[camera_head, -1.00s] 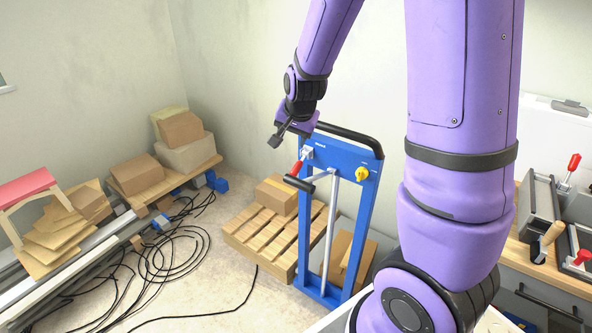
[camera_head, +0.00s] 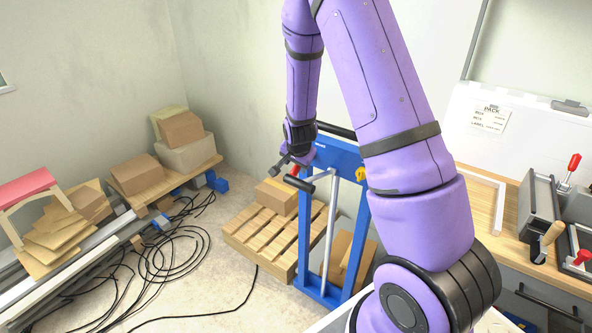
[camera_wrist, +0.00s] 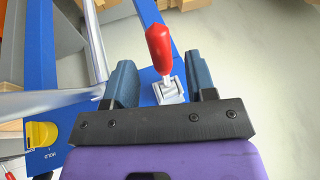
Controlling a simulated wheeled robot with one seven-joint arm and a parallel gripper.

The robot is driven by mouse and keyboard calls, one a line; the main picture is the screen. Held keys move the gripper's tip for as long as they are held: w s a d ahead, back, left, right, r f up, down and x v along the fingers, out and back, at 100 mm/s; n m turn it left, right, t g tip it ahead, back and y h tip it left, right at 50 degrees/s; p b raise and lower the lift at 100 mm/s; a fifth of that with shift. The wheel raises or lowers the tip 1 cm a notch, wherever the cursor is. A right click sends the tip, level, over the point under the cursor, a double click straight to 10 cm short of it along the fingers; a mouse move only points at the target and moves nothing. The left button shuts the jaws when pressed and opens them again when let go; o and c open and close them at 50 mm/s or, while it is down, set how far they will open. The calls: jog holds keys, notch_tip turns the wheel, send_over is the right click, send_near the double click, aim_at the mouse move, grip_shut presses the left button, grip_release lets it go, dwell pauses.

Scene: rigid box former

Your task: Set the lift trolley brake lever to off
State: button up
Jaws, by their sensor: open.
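The blue lift trolley (camera_head: 342,158) stands upright in the middle of the head view, partly hidden behind my arm. Its brake lever (camera_wrist: 160,50) has a red grip and a silver pivot bracket on the blue panel. In the wrist view the lever lies between the two fingers of my gripper (camera_wrist: 161,78), with a visible gap on both sides. My gripper (camera_head: 284,168) is open at the trolley's upper left, and only a little of the red grip (camera_head: 296,169) shows beside it.
Black cables (camera_head: 170,255) lie on the floor at left. A workbench (camera_head: 478,192) with red-handled clamps is at right.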

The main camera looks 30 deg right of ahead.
aim_at(296, 168)
jog(key=shift+x, duration=2.25)
jog(key=shift+c, duration=0.5)
grip_shut()
